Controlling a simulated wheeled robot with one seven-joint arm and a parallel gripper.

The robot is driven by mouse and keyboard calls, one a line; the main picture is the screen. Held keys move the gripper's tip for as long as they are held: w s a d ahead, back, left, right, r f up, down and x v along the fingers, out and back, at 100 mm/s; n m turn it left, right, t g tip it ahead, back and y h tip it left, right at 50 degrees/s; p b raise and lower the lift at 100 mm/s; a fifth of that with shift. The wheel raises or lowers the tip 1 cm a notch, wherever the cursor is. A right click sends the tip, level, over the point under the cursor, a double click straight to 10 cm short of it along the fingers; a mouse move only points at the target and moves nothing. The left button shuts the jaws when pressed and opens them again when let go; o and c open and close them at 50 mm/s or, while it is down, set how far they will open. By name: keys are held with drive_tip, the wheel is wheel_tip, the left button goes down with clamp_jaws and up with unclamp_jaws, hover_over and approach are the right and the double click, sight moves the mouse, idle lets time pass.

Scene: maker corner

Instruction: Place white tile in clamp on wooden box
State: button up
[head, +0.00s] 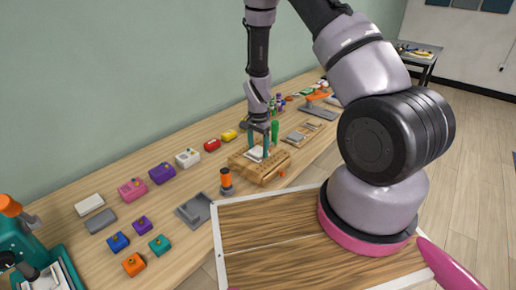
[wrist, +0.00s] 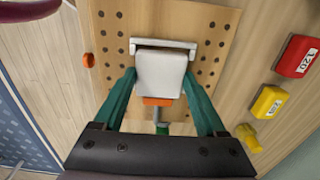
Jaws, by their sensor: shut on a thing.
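The wooden box (head: 272,172) stands on the bench, its top pierced with holes; it also fills the middle of the wrist view (wrist: 218,20). My gripper (head: 264,152) points down over the box. In the wrist view my gripper (wrist: 160,74) has its teal fingers closed on both sides of the white tile (wrist: 160,76). The tile's far end is at the pale bar of the clamp (wrist: 180,46); I cannot tell whether it touches. An orange piece (wrist: 157,102) and a screw rod lie at its near end. The tile shows small in the head view (head: 256,154).
Red (wrist: 297,56) and yellow (wrist: 267,102) blocks lie beside the box. An orange-topped cylinder (head: 226,180) and a grey holder (head: 194,209) stand to its left in the head view. Several coloured blocks lie further left. A teal machine (head: 22,240) stands at the far left.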

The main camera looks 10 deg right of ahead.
drive_tip(key=o, duration=1.3)
drive_tip(key=shift+f, duration=0.1)
